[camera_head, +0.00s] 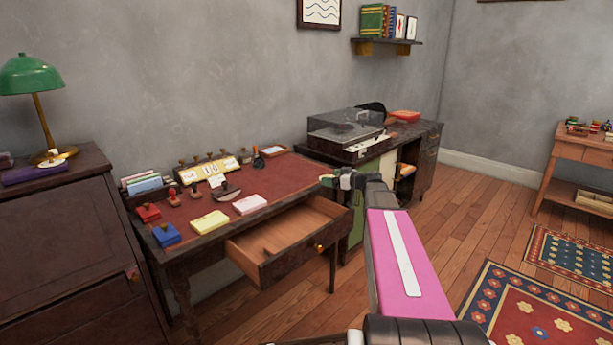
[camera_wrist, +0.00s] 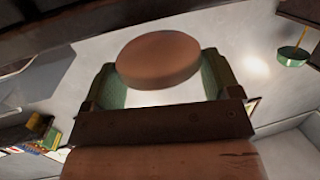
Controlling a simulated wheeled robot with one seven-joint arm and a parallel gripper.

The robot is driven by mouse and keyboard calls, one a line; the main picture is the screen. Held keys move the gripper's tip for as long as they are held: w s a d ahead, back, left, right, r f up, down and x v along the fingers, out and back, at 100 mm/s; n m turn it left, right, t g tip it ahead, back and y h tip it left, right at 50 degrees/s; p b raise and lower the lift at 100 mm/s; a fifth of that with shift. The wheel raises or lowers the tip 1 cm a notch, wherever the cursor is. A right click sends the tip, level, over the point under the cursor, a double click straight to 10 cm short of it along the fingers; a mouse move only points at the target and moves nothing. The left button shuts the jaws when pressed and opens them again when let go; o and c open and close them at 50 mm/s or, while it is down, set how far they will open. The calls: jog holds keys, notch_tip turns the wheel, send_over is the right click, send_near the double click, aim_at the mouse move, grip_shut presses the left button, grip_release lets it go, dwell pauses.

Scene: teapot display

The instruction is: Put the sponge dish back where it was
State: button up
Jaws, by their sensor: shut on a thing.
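In the wrist view, my gripper (camera_wrist: 160,78) has its green fingers on either side of a smooth brown oval thing (camera_wrist: 157,58), which I take to be the sponge dish. The fingers are shut on it. In the head view, my gripper (camera_head: 343,179) is in front of the right end of the red-topped desk (camera_head: 262,184). It looks raised above the open drawer's right side.
Stamps, a blue box (camera_head: 166,235), a yellow pad (camera_head: 209,222) and a pink pad (camera_head: 250,204) crowd the desk's left half. A record player (camera_head: 345,133) stands behind my arm. The desk's right part looks clear.

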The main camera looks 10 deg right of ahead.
aim_at(307, 179)
jog(key=x, duration=0.4)
jog(key=r+x, duration=0.1)
jog(key=x, duration=0.3)
jog(key=r+x, duration=0.1)
jog(key=x, duration=0.3)
jog(key=shift+w+a, duration=0.1)
jog(key=shift+w, duration=0.05)
jog(key=shift+a+f, duration=0.1)
jog(key=shift+f, duration=0.5)
jog(key=shift+f, duration=0.15)
jog(key=o, duration=0.9)
